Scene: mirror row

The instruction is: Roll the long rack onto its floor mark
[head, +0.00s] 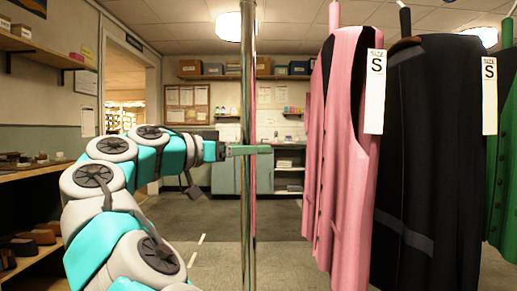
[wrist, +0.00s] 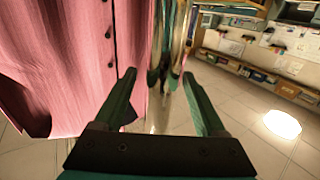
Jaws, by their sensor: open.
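The long rack shows by its shiny upright post (head: 248,80) in the middle of the head view, with a pink vest (head: 345,150) and a dark garment (head: 430,160) hanging to its right. My gripper (head: 262,150) is open at the post, at about mid-height. In the wrist view the post (wrist: 172,45) appears between the two green fingers of my gripper (wrist: 162,85); I cannot tell whether they touch it. The pink vest (wrist: 75,60) fills the left of that view. Short white strips (head: 201,239) lie on the floor left of the post, perhaps part of the floor mark. The rack's base is hidden.
A shelf with shoes (head: 30,240) stands along the left wall, near my arm. A green garment (head: 505,150) hangs at the far right. Cabinets (head: 228,175) line the back wall. The floor between the left doorway and the post looks open.

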